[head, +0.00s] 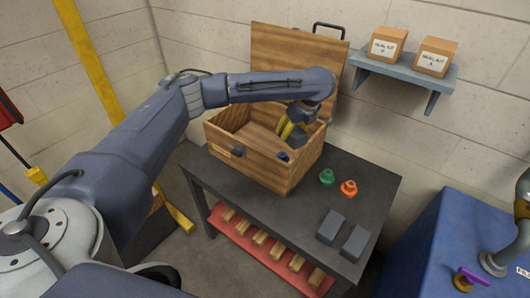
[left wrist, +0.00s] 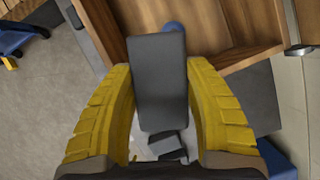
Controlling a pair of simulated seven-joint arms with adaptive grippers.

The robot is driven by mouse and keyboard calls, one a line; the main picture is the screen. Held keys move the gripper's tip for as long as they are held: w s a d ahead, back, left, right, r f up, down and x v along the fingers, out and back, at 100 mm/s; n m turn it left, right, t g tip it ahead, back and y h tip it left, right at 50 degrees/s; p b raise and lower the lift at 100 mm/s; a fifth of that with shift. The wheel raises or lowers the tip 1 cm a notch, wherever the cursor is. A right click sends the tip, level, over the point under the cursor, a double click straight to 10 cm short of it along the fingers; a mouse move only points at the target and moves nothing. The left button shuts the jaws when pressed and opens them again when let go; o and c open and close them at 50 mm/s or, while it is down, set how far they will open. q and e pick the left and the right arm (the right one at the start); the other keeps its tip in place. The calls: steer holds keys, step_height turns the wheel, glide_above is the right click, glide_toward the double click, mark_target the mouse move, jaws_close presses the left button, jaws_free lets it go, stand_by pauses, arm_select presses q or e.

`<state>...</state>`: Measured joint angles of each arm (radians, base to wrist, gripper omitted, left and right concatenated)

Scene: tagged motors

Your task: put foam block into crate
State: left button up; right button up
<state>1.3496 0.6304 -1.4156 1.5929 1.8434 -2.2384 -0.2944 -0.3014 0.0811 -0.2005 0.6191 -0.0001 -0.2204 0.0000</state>
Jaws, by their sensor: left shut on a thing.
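The wooden crate (head: 268,174) stands on the dark table with its lid up at the back. My left gripper (head: 290,130) is over the open crate, near its right side, fingers pointing down. In the left wrist view its yellow fingers (left wrist: 165,115) are shut on a dark grey foam block (left wrist: 158,75), one finger on each side. Wooden boards of the crate (left wrist: 235,25) show beyond the block. In the head view the held block is mostly hidden by the fingers; I cannot tell whether it touches the crate. My right gripper is not in view.
Two dark grey blocks (head: 330,226) lie at the table's front right. A green part (head: 327,177) and an orange part (head: 348,188) stand right of the crate. A wall shelf (head: 405,72) holds two boxes. A blue surface (head: 445,250) is at right.

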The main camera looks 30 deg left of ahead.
mark_target(265, 150)
arm_select(q)
steer(key=w+a+m+t+h, duration=0.25)
steer(key=w+a+m, duration=0.25)
steer(key=a+m, duration=0.7)
steer(key=f, duration=0.7)
steer(key=a+f+n, duration=0.1)
steer(key=f, duration=0.6)
steer(key=a+f+n, duration=0.1)
steer(key=f, duration=0.5)
steer(key=shift+w+f, duration=0.1)
steer(key=shift+f, duration=0.3)
steer(key=o, duration=0.4)
steer(key=shift+f, duration=0.1)
steer(key=shift+o, duration=1.1)
